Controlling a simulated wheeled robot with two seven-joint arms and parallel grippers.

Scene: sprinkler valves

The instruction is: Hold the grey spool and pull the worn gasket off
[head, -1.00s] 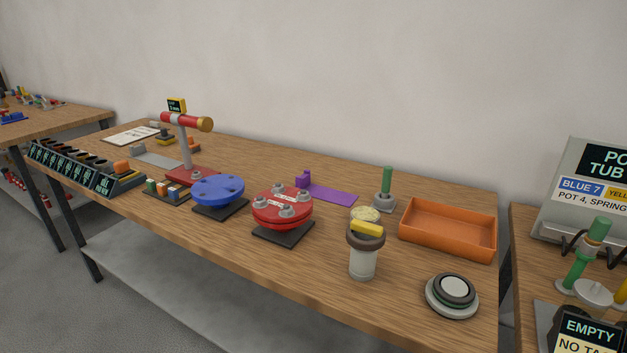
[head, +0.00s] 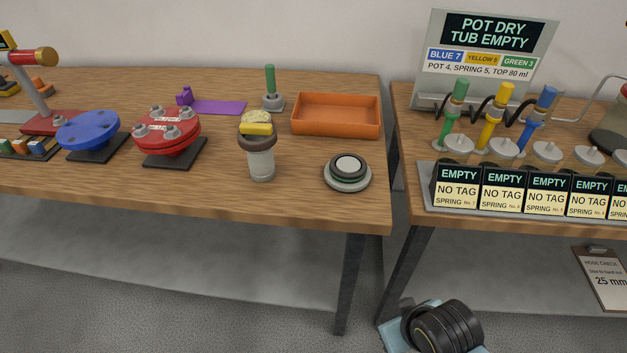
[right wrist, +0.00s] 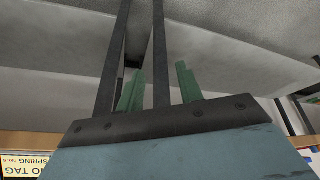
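A round grey piece (head: 347,173) lies near the front right of the left table, with a dark ring around its pale top. It looks like the grey spool, and the dark ring looks like the gasket, but wear on it is too small to tell. My left gripper is out of sight.
An orange tray (head: 337,132), empty, stands behind the grey piece. A pale cylinder with a brown collar and yellow block (head: 261,160) stands to its left, then red (head: 168,130) and blue (head: 89,130) discs. A gap separates the right table (head: 480,224), crowded with pots.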

